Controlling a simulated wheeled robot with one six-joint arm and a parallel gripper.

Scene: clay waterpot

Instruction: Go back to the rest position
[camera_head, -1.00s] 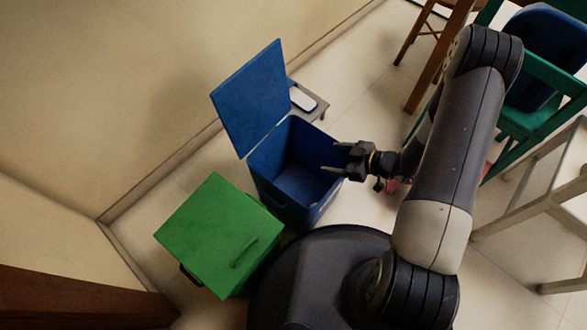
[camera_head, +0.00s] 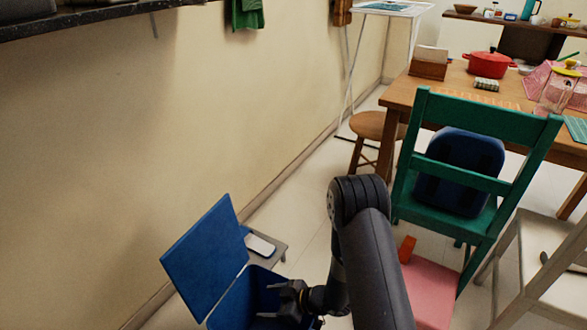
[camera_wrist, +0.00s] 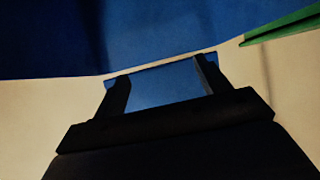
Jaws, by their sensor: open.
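My gripper (camera_head: 284,292) is low in the head view, by the right side of the open blue bin (camera_head: 238,300). Its fingers point left toward the bin's opening. In the wrist view its two dark fingers (camera_wrist: 165,82) stand apart with nothing held between them. Blue surfaces fill the top of the wrist view and show between the fingers. The bin's blue lid (camera_head: 207,258) is raised toward the wall. The bin's lower part is cut off by the frame edge.
A green chair (camera_head: 480,110) with a blue backpack (camera_head: 460,172) stands right of my arm. A wooden stool (camera_head: 377,127) and table (camera_head: 440,92) are behind. A pink box (camera_head: 432,290) and a pale chair (camera_head: 545,265) are at lower right. A green edge (camera_wrist: 285,25) shows in the wrist view.

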